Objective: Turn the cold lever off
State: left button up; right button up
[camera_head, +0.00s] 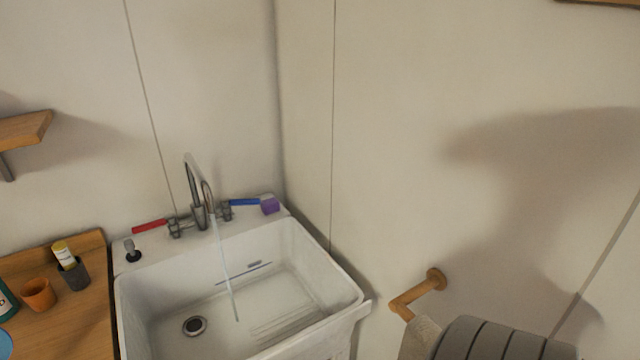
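The cold lever (244,202) is blue and points right from its valve on the back ledge of the white sink (330,272). The hot lever (150,226) is red and points left. The curved metal faucet (196,185) stands between them. A thin stream of water (226,270) runs from the spout into the basin. A purple block-like item (270,206) sits on the ledge by the tip of the blue lever; I cannot tell whether they touch. Neither of my grippers is in view.
A wooden counter (75,318) left of the sink holds an orange cup (38,294) and a grey cup (74,274) with a yellow-capped tube. A wooden wall holder (420,292) and a grey ribbed thing (500,340) are at right. A wooden shelf (22,130) is upper left.

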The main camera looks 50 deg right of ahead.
aim_at(240, 202)
jog(key=z, duration=1.1)
jog(key=i+j+z, duration=0.1)
jog(key=z, duration=0.2)
jog(key=j+z, duration=0.3)
jog(key=i+l, duration=0.05)
